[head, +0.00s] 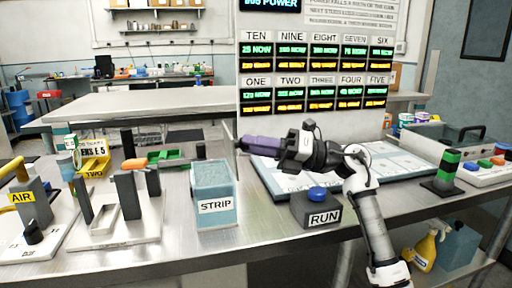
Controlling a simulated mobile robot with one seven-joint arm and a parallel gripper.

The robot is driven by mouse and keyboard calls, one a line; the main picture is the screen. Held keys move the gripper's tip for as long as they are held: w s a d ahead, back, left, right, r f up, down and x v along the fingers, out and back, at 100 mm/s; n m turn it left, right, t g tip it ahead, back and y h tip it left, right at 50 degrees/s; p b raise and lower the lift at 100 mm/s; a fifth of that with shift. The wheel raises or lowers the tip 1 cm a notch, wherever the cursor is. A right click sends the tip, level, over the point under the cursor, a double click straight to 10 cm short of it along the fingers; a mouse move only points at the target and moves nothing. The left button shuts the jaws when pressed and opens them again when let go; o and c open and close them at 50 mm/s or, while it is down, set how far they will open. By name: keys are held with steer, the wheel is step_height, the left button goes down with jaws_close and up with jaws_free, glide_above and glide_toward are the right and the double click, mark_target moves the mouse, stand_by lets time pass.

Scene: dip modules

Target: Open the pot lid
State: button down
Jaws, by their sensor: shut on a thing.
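I cannot make out a pot with a lid in the head view. My gripper (245,144) is at the end of the white and black arm, pointing left above the bench. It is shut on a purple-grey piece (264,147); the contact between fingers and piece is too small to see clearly. The piece is above and to the right of a light-blue box labelled STRIP (216,223), apart from it in the picture. Small cans (406,119) stand at the back right, too small to tell whether they have lids.
A RUN box with a blue button (317,193) stands below my arm. A flat panel (392,162) lies behind it. Left are a grey post fixture (125,195) and an AIR unit (30,205). A black and green post (446,170) stands right. The bench's front edge is clear.

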steer(key=c, duration=1.1)
jaws_free()
steer(key=shift+c, duration=0.2)
steer(key=d, duration=0.4)
steer(key=d+f+b, duration=0.1)
steer(key=d, duration=0.4)
steer(key=d+f, duration=0.1)
steer(key=d, duration=0.3)
steer(key=shift+w+d+f, duration=0.2)
steer(key=shift+w+d, duration=0.05)
steer(key=shift+d, duration=0.05)
steer(key=shift+c, duration=0.5)
